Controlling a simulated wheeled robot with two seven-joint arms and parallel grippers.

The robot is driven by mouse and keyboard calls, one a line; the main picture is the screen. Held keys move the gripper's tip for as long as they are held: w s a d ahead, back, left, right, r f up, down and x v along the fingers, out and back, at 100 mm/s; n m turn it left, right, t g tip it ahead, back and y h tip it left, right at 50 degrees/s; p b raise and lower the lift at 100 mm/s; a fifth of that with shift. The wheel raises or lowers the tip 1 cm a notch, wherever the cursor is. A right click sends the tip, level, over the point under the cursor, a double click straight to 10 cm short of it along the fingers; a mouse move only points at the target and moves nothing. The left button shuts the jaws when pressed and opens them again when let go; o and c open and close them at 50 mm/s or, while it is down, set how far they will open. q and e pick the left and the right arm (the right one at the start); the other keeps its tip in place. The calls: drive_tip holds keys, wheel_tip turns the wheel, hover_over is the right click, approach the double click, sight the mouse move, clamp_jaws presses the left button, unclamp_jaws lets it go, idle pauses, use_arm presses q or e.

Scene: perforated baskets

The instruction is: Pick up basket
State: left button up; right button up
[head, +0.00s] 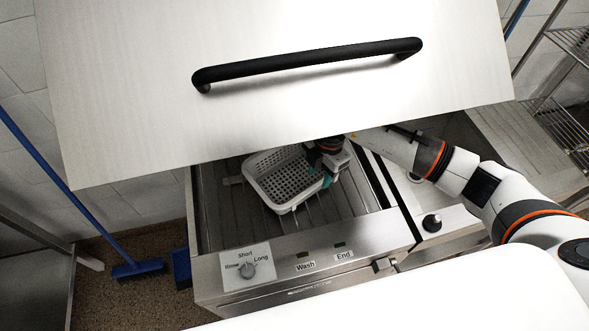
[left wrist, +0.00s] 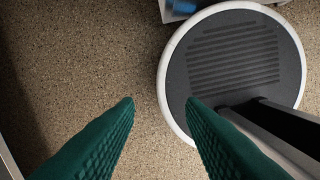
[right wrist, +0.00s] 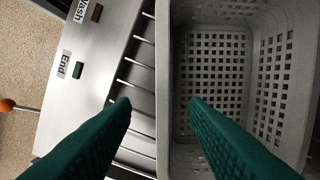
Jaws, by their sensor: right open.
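A light grey perforated basket (head: 283,180) stands on the slatted rack inside the open dishwasher. My right gripper (head: 328,178) is at the basket's right side in the head view. In the right wrist view the basket (right wrist: 208,85) fills the right half. There my right gripper (right wrist: 160,103) is open, with one green finger outside the near wall and the other over the basket's inside, so the wall's rim lies between them. I cannot tell whether either finger touches it. My left gripper (left wrist: 162,103) is open and empty above the floor, away from the basket.
The raised dishwasher hood (head: 290,110) with its black handle (head: 310,62) hangs over the rack. The front control panel (head: 300,268) borders the rack. A blue broom (head: 137,268) stands at the left. A wire shelf (head: 560,125) is at the right.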

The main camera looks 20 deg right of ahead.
sight(315, 185)
drive_tip(key=f, duration=0.1)
drive_tip(key=f+p, duration=0.1)
drive_tip(key=f, duration=0.1)
drive_tip(key=shift+a+f+p, duration=0.25)
drive_tip(key=shift+a+p, duration=0.05)
drive_tip(key=shift+a, duration=0.05)
drive_tip(key=shift+f, duration=0.45)
use_arm(q)
drive_tip(key=shift+w+r, duration=0.35)
drive_tip(key=shift+r, duration=0.25)
drive_tip(key=shift+w+r, duration=0.35)
drive_tip(key=shift+r, duration=0.2)
use_arm(e)
clamp_jaws()
